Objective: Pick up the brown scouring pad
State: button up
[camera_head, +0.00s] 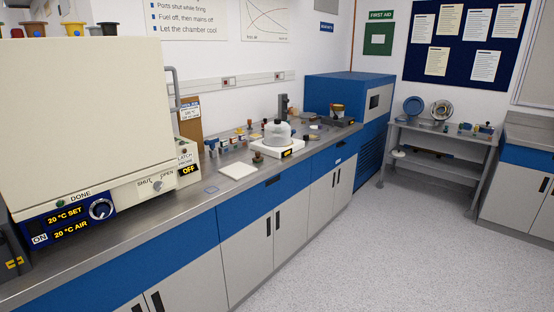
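I cannot pick out the brown scouring pad for certain. A small brown item (258,157) stands on the steel worktop in front of a white device, too small to identify. Several other small items (314,127) lie farther back on the worktop, some brownish, and are too small to tell apart. My gripper is not in view.
A large cream chamber (88,110) with a blue control panel fills the left of the worktop (190,215). A white pad (238,171) and a white device with a dome (278,140) lie beyond. A blue cabinet (345,98) and grey shelf table (440,138) stand behind. The floor (390,250) is clear.

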aim_at(258, 158)
jog(key=i, duration=0.7)
jog(key=i+z, duration=0.15)
jog(key=i, duration=0.55)
jog(key=i+j, duration=0.2)
jog(key=i, duration=0.5)
jog(key=i+z, duration=0.2)
jog(key=z, duration=0.2)
